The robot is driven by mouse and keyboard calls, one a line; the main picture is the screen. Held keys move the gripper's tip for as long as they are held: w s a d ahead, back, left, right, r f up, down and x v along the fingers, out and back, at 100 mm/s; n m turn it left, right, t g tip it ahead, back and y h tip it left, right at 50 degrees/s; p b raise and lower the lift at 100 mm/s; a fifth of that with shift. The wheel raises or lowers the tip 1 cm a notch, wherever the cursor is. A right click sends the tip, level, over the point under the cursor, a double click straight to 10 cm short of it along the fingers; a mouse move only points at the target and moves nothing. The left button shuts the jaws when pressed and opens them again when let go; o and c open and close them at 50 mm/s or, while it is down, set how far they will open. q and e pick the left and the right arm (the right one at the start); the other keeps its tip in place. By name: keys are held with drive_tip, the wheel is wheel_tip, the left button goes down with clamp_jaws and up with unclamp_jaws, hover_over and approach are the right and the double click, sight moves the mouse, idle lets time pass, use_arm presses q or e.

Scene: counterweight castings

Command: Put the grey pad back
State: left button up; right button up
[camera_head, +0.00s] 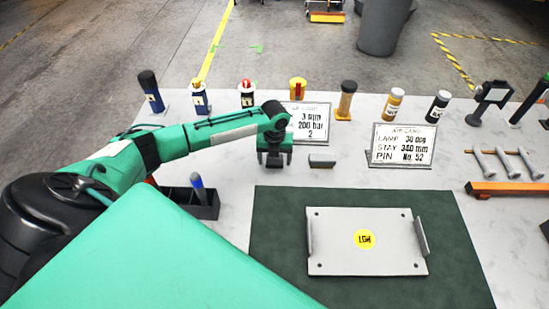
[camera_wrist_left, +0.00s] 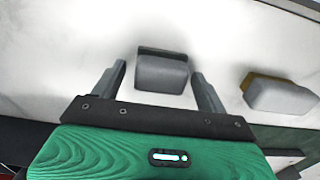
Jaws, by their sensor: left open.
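My left gripper (camera_head: 275,162) is open and points down at the white table behind the green mat. In the left wrist view, a small grey block with a dark edge (camera_wrist_left: 162,74) sits between the spread fingers, with gaps on both sides. A second grey block with a yellow-brown edge (camera_wrist_left: 280,94) lies to the right, outside the fingers. In the head view one small grey block (camera_head: 322,161) shows just right of the gripper; the gripper hides the other. I cannot tell for sure which is the grey pad. My right gripper is not in view.
A grey plate with two side handles (camera_head: 340,258) lies on the dark green mat (camera_head: 275,225). Two sign cards (camera_head: 402,144) stand behind, with several bottles in a row (camera_head: 392,105). A black holder (camera_head: 205,208) is at left, an orange rack with bolts (camera_head: 507,187) at right.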

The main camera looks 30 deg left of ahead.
use_arm(q)
drive_tip(key=shift+r+b, duration=0.2)
drive_tip(key=shift+b, duration=0.4)
wheel_tip(320, 180, up, 3)
drive_tip(key=shift+w+a+r+b, duration=0.1)
drive_tip(key=shift+a+r+b, duration=0.05)
drive_tip(key=shift+b, duration=0.75)
wheel_tip(320, 180, up, 10)
drive_tip(key=b, duration=0.1)
drive_tip(key=shift+r, duration=0.2)
drive_tip(key=shift+f, duration=0.15)
